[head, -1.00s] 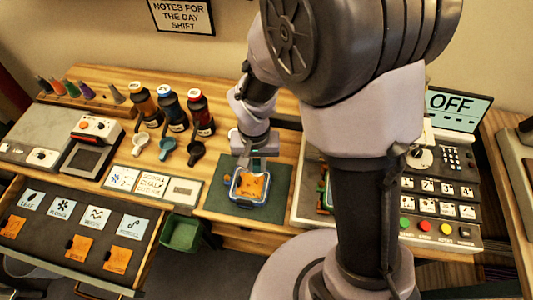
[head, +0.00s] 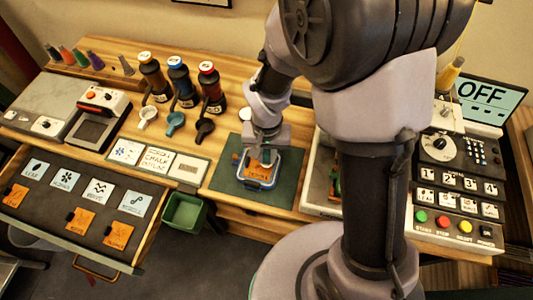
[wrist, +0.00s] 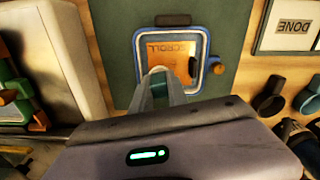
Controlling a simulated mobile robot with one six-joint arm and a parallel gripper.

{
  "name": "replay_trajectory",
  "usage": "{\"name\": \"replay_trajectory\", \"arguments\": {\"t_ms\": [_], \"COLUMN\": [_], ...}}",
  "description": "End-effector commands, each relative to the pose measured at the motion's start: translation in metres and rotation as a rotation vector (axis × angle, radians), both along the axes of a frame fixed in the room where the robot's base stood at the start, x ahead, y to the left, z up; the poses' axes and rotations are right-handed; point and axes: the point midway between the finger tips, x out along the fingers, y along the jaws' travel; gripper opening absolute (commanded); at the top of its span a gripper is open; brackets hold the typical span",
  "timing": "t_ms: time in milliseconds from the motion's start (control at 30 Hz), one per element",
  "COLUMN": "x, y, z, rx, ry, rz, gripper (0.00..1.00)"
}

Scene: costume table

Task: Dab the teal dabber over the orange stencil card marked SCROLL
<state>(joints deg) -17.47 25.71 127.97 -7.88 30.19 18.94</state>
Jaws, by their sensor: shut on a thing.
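The orange stencil card (wrist: 172,55), with SCROLL reading upside down, lies inside a blue-rimmed frame (wrist: 208,38) in the wrist view. In the head view the frame (head: 258,186) rests on a dark green mat (head: 225,178), with part of the orange card (head: 256,172) showing. My gripper (head: 264,150) is above the card's far part and hides some of it. In the wrist view my gripper (wrist: 160,88) is shut on a small pale-tipped teal thing (wrist: 157,72), which appears to be the dabber. Whether its tip touches the card I cannot tell.
An open drawer (head: 60,220) at left holds white and orange cards. Several bottles (head: 180,80) and cups (head: 175,121) stand behind. A control panel (head: 455,185) is at right. A green bin (head: 185,212) is below the table edge.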

Motion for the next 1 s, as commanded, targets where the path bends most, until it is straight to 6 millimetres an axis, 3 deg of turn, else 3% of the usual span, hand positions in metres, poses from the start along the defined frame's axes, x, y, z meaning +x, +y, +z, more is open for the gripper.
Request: {"name": "replay_trajectory", "arguments": {"t_ms": [1000], "x": [-0.0001], "y": [0.0], "z": [-0.0093], "rx": [0.0], "ry": [0.0], "rz": [0.0], "gripper": [0.0]}}
